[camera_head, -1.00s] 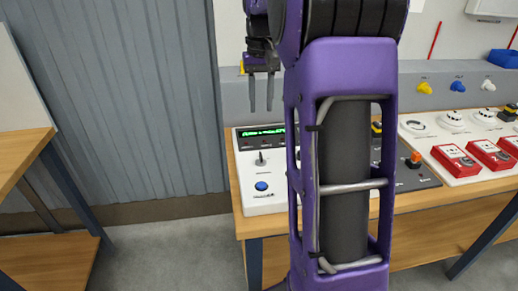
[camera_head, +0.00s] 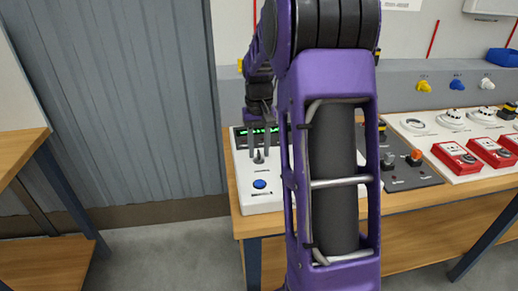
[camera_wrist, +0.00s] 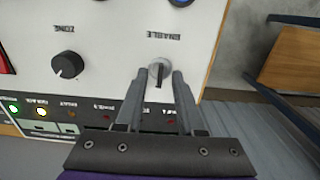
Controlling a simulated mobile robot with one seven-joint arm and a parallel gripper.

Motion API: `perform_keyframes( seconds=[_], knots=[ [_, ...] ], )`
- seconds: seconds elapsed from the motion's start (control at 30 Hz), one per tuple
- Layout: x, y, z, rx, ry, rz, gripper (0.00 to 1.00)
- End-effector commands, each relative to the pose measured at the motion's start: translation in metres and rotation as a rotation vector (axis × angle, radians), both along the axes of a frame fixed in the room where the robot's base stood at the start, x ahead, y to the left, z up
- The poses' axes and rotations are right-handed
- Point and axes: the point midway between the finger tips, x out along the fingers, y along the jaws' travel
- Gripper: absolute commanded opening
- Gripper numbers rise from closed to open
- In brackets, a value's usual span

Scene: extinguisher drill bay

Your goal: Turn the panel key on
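The panel key (camera_wrist: 158,70) is a small grey key in a round metal switch on the white panel (camera_wrist: 110,35). The upside-down label ENABLE stands above it in the wrist view. My gripper (camera_wrist: 159,74) is open, with one finger on each side of the key. I cannot tell whether the fingers touch it. In the head view my gripper (camera_head: 259,153) points down over the panel (camera_head: 262,202), near the key (camera_head: 259,160). A black knob (camera_wrist: 67,65) labelled ZONE sits left of the key in the wrist view.
A blue button (camera_head: 260,184) is on the panel in front of the key, and a green display (camera_head: 240,131) is behind it. My arm hides part of the bench. An orange-topped switch (camera_head: 416,155) and red boxes (camera_head: 454,156) stand to the right.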

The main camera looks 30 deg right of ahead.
Motion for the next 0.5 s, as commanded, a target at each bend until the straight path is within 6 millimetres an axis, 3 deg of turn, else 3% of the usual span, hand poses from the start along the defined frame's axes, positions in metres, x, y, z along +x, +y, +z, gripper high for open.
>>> perform_keyframes(
  seconds=[0.17,0.37,0.5],
  knots=[
    [0.0000,0.0000,0.0001,0.000,0.000,0.000,0.36],
    [0.0000,0.0000,0.0003,0.000,0.000,0.000,0.00],
    [0.0001,0.0000,0.0004,0.000,0.000,0.000,0.00]
  ],
)
